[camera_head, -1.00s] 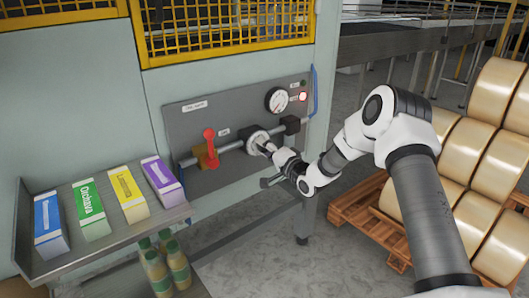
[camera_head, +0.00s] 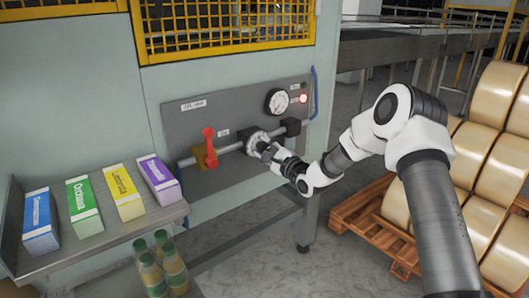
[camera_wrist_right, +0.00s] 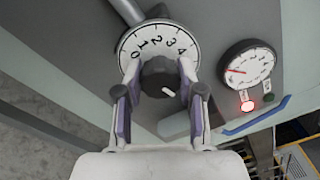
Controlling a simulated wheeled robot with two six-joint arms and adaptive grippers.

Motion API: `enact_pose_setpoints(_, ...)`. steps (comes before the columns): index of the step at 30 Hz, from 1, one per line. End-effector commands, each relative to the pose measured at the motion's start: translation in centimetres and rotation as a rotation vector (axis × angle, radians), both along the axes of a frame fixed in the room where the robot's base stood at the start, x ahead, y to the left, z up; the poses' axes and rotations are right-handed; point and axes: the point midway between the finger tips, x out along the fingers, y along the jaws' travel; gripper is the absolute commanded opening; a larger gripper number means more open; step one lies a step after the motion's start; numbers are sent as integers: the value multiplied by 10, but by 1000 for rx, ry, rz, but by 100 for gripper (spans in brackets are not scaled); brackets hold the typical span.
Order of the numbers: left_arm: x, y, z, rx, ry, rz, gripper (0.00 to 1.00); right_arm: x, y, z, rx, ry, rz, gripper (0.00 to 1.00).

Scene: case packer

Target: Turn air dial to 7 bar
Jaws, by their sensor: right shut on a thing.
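The air dial (camera_head: 254,138) is a round white scale plate with a dark knob on the grey panel. In the right wrist view the dark knob (camera_wrist_right: 158,77) sits in front of the numbered plate (camera_wrist_right: 150,42), where 2, 3 and 4 are readable. A short white mark on the knob points to the lower right. My right gripper (camera_head: 263,148) is at the dial; in the wrist view its two fingers (camera_wrist_right: 160,84) are shut on the knob from both sides. The pressure gauge (camera_head: 277,101) has a red needle pointing left in the wrist view (camera_wrist_right: 247,64). My left gripper is not in view.
A red-handled valve (camera_head: 209,149) is left of the dial on the same pipe. A red lamp (camera_head: 304,98) is lit beside the gauge; the green lamp (camera_wrist_right: 268,97) looks dark. A shelf (camera_head: 110,247) with coloured boxes is at left. Rolls on a pallet (camera_head: 380,232) stand at right.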

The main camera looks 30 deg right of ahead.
Motion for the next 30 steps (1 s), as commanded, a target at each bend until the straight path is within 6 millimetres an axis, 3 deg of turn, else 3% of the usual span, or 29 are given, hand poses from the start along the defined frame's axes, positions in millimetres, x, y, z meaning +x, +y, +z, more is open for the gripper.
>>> enact_pose_setpoints(12,0,0,-8,0,0,0,40,0,-2,0,204,13,-4,3)
enact_pose_setpoints(28,0,0,-8,0,0,0,40,0,-1,0,230,18,-4,3)
enact_pose_setpoints(29,0,0,-8,0,0,0,40,0,-1,0,229,18,-4,49)
enact_pose_setpoints(30,0,0,-8,0,0,0,40,0,-1,0,229,18,-4,63)
